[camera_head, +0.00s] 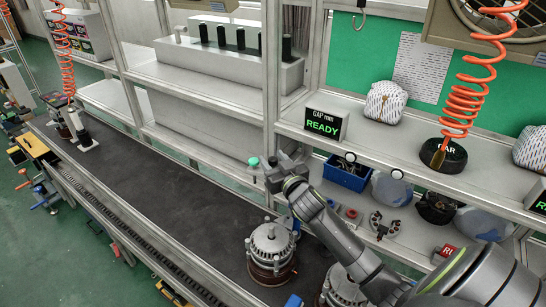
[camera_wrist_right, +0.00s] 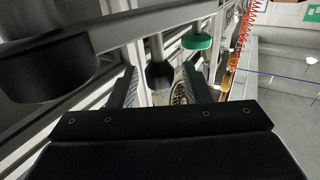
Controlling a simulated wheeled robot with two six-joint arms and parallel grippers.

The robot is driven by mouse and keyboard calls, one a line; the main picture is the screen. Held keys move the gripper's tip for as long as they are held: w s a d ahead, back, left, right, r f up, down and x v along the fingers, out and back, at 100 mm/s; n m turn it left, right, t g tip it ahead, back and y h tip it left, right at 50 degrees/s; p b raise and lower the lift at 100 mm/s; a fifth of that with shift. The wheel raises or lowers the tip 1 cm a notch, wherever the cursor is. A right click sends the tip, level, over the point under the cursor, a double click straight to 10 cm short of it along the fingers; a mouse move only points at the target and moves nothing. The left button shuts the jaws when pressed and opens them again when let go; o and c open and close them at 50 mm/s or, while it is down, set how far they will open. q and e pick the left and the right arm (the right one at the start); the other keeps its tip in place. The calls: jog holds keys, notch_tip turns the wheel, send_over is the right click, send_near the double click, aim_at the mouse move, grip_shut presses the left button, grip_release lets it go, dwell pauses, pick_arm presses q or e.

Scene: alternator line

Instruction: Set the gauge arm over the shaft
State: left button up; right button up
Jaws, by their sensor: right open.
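The gauge arm shows in the right wrist view as a grey bar (camera_wrist_right: 130,28) across the top, with a black cylinder (camera_wrist_right: 48,68) at its left and a dark-tipped rod (camera_wrist_right: 160,72) hanging down. A green knob (camera_wrist_right: 196,40) sits by its right part; this knob also shows in the head view (camera_head: 253,162). My right gripper (camera_head: 274,176) is open at the gauge arm. In the wrist view its fingers (camera_wrist_right: 160,90) stand apart on either side of the rod, and I cannot tell any contact. An alternator (camera_head: 270,248) stands upright on the dark bench below, its shaft end up. My left gripper is not in view.
A second alternator (camera_head: 342,290) is partly hidden by my right arm. A display (camera_head: 325,123) reading "GAP mm READY" stands on the shelf, near a blue bin (camera_head: 346,172). A frame post (camera_head: 271,90) rises behind the gripper.

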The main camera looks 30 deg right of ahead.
jog(key=shift+w, duration=0.2)
grip_shut()
dwell(0.3)
jog(key=shift+s, duration=0.1)
